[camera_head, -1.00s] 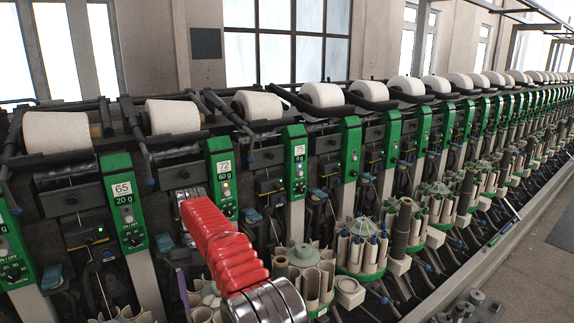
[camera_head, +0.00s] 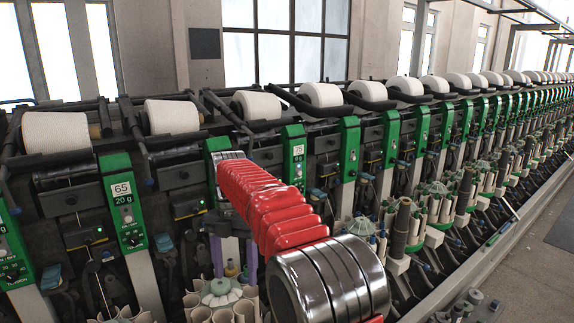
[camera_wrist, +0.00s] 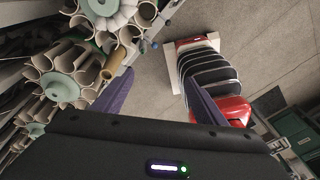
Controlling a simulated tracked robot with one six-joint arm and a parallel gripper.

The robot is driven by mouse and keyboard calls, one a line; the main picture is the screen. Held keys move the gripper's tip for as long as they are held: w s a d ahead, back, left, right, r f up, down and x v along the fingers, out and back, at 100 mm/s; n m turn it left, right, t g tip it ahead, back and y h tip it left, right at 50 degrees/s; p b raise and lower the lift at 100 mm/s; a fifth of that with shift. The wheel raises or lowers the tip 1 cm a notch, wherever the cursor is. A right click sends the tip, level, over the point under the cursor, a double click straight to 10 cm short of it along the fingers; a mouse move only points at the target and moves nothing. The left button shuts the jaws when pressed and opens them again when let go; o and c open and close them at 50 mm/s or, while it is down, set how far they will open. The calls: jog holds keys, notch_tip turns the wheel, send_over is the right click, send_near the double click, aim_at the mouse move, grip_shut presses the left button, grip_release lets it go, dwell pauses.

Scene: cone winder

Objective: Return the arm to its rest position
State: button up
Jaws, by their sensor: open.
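My red ribbed arm reaches from the lower right of the head view toward the winder. My gripper (camera_head: 234,262) hangs below the arm's far end, with two purple fingers pointing down above a bobbin magazine (camera_head: 222,292). In the wrist view my gripper (camera_wrist: 160,100) has its fingers spread wide, with only floor seen between them. It is open and holds nothing. The arm hides part of a green winder panel and the machine front behind it.
A row of green winding units, including the panel marked 65 (camera_head: 122,190), runs back to the right. White cones (camera_head: 171,116) sit along the top. Round magazines (camera_wrist: 60,82) stand at the left in the wrist view. Open floor (camera_head: 535,262) lies at the right.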

jog(key=s+d+r+m+t, duration=0.1)
jog(key=s+d+r+m, duration=0.25)
jog(key=d+m, duration=0.2)
jog(key=s+d+r+m+t+y, duration=0.1)
jog(key=s+d+r+m+t, duration=0.1)
jog(key=s+d+m, duration=0.3)
jog(key=s+d+r+m+t, duration=0.1)
jog(key=s+d+r+m, duration=0.2)
jog(key=d+m, duration=0.35)
jog(key=s+d+f+m+t, duration=0.2)
jog(key=s+d+f+m, duration=0.1)
jog(key=s+d+m, duration=0.2)
jog(key=s+d+f+m+t, duration=0.2)
jog(key=s+d+f+m, duration=0.2)
jog(key=s+m, duration=0.5)
jog(key=shift+s+d+m+h, duration=0.3)
jog(key=shift+s+d, duration=0.9)
jog(key=shift+s, duration=0.05)
